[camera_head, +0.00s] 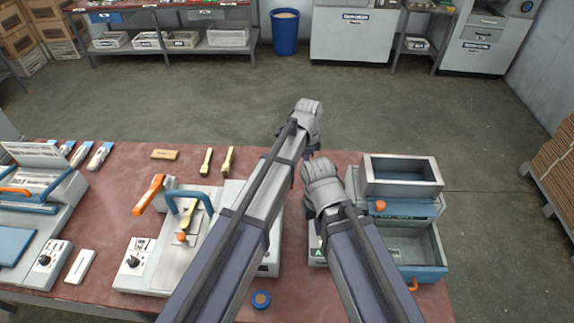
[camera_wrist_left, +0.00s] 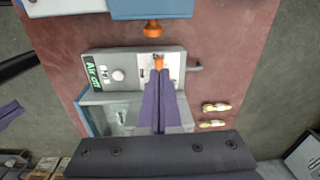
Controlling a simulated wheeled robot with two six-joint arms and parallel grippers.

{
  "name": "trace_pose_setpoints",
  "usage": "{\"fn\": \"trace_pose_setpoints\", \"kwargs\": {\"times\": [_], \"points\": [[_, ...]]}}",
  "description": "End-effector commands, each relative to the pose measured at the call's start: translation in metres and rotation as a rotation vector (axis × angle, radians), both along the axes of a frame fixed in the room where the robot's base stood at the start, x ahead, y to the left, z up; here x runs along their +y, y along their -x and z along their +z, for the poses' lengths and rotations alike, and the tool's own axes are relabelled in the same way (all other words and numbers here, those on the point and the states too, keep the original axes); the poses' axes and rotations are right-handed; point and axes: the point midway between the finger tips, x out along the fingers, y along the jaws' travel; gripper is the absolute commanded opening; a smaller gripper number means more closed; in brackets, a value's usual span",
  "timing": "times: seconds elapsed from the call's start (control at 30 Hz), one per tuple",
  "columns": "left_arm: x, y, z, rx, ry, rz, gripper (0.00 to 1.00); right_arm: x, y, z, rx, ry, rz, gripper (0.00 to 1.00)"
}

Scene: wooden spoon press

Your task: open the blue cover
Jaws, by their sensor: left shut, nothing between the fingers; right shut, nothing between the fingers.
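A blue panel (camera_head: 412,209) with an orange knob (camera_head: 380,207) is on the grey bin unit at the right in the head view. A blue panel (camera_wrist_left: 150,9) with an orange knob (camera_wrist_left: 153,29) on its edge shows at the top of the left wrist view. My left gripper (camera_head: 309,152) is shut and empty, above the table's far side. In the left wrist view its fingers (camera_wrist_left: 161,75) overlap a grey control box (camera_wrist_left: 130,62), near an orange part; I cannot tell whether they touch. My right gripper (camera_head: 308,212) is shut and empty, left of the bin unit.
A press with a blue handle (camera_head: 180,200) stands left of my arms, and another machine (camera_head: 38,180) at the far left. Two wooden spoons (camera_head: 207,161) and a wooden block (camera_head: 164,154) lie near the table's far edge. My forearms hide the table's middle.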

Motion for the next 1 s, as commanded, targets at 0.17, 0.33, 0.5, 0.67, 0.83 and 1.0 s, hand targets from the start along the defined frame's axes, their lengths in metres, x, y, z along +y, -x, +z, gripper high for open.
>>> {"fn": "trace_pose_setpoints", "kwargs": {"times": [0.17, 0.33, 0.5, 0.67, 0.83, 1.0], "points": [[-0.012, 0.005, 0.006, 0.014, 0.062, -0.024, 0.00, 0.000, 0.000, 0.005, 0.000, 0.000, -0.001, 0.00], [-0.012, 0.005, 0.003, 0.014, 0.063, -0.024, 0.00, 0.000, 0.000, 0.003, 0.000, 0.000, -0.001, 0.00], [-0.013, 0.005, -0.005, 0.014, 0.062, -0.023, 0.00, 0.000, 0.000, -0.006, 0.000, 0.000, 0.001, 0.00], [-0.013, 0.005, -0.021, 0.014, 0.062, -0.023, 0.00, 0.000, 0.000, -0.021, 0.000, 0.001, 0.004, 0.00], [-0.015, 0.004, -0.043, 0.014, 0.061, -0.023, 0.00, 0.000, 0.000, -0.044, 0.000, 0.002, 0.008, 0.00], [-0.016, 0.004, -0.067, 0.014, 0.061, -0.023, 0.00, 0.000, 0.000, -0.067, 0.001, 0.002, 0.012, 0.00]]}}
